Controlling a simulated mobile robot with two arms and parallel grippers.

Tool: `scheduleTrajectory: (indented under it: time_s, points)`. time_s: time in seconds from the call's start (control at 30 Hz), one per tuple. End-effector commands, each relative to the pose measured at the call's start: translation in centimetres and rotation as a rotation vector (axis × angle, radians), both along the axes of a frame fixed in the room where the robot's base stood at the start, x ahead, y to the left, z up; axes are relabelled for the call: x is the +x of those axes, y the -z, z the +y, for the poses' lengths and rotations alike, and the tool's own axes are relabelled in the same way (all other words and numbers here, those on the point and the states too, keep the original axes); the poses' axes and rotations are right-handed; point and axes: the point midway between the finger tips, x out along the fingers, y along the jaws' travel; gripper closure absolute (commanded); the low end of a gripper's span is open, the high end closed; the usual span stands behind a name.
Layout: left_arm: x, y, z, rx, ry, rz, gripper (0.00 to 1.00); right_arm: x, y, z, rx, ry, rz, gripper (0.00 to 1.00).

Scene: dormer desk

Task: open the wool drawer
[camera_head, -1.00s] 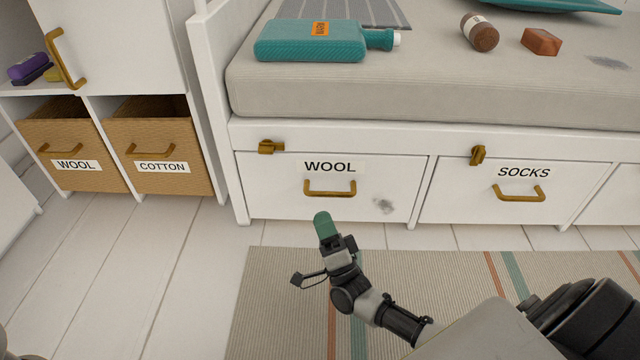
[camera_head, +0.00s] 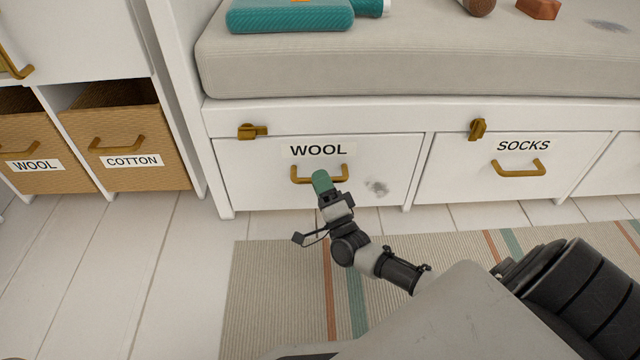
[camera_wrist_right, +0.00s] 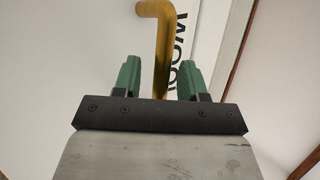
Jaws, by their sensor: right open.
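The white wool drawer (camera_head: 250,185) is under the bench, with a WOOL label (camera_head: 318,150) and a brass bar handle (camera_head: 302,180). Its front looks flush with the frame. A brass latch (camera_head: 252,131) above its left part lies sideways. My right gripper (camera_head: 321,180), with green fingers, is at the handle and covers its middle. In the right wrist view the gripper (camera_wrist_right: 160,75) is open, with the handle (camera_wrist_right: 156,35) reaching between its two fingers; contact cannot be told. My left gripper is not in view.
The socks drawer (camera_head: 450,180) is to the right, its latch (camera_head: 477,129) upright. Woven WOOL (camera_head: 45,180) and COTTON (camera_head: 150,178) bins stand in the left shelf. A striped rug (camera_head: 270,280) covers the floor before the bench; a teal bottle (camera_head: 290,16) lies on the cushion.

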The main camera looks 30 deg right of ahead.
Motion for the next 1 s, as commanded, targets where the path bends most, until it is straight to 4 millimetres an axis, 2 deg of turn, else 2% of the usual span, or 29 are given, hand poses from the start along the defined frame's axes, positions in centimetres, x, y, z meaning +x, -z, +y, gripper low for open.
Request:
scheduleTrajectory:
  time_s: [0.33,0.6,0.63,0.87,1.0]
  points:
    - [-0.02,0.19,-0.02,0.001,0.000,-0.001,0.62,0.46,-0.36,-0.04,-0.001,0.000,0.000,0.58]
    - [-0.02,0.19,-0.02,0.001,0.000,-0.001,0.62,0.44,-0.32,-0.03,-0.001,0.000,0.000,0.98]
    - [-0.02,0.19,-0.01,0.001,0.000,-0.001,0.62,0.44,-0.32,-0.03,-0.001,0.000,0.000,1.00]
    - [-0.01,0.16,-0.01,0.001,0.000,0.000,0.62,0.39,-0.32,-0.02,-0.001,0.000,0.000,1.00]
    - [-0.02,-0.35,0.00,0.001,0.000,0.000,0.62,-0.36,-0.42,0.21,0.000,-0.001,0.002,1.00]
